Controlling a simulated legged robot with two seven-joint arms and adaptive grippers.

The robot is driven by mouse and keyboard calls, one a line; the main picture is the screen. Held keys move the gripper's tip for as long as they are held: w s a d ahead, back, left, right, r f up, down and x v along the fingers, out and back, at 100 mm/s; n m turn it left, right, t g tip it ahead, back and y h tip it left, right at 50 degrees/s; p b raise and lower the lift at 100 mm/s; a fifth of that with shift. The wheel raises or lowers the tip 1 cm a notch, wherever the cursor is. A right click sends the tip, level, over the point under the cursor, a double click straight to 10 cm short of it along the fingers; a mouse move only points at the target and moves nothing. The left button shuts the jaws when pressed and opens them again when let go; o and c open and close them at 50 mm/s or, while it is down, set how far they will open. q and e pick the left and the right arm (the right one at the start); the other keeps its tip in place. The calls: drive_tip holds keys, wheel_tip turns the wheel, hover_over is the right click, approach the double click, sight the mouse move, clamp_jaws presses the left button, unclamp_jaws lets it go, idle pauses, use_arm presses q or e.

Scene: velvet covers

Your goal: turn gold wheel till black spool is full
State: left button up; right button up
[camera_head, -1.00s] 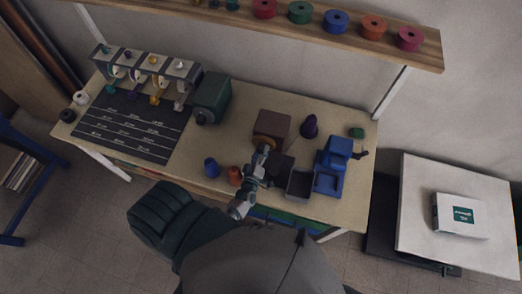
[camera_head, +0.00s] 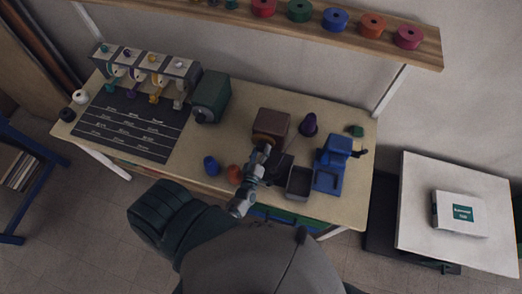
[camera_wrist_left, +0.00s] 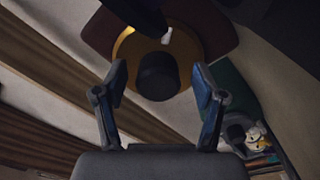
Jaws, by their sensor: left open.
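The gold wheel (camera_head: 262,140) is on the front of a brown box-shaped winder (camera_head: 272,125) near the middle of the table. In the left wrist view the gold wheel (camera_wrist_left: 128,46) is a gold disc, with a dark round knob (camera_wrist_left: 158,78) in front. My left gripper (camera_head: 263,152) is at the wheel; in the wrist view its two blue-grey fingers (camera_wrist_left: 160,84) stand apart on either side of the knob, with gaps visible. My right gripper is not seen.
A dark green machine (camera_head: 211,97) and a black chart mat (camera_head: 128,125) are farther left.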

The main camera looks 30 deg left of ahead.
use_arm(q)
drive_tip(key=v, duration=1.2)
drive_tip(key=shift+d, duration=0.1)
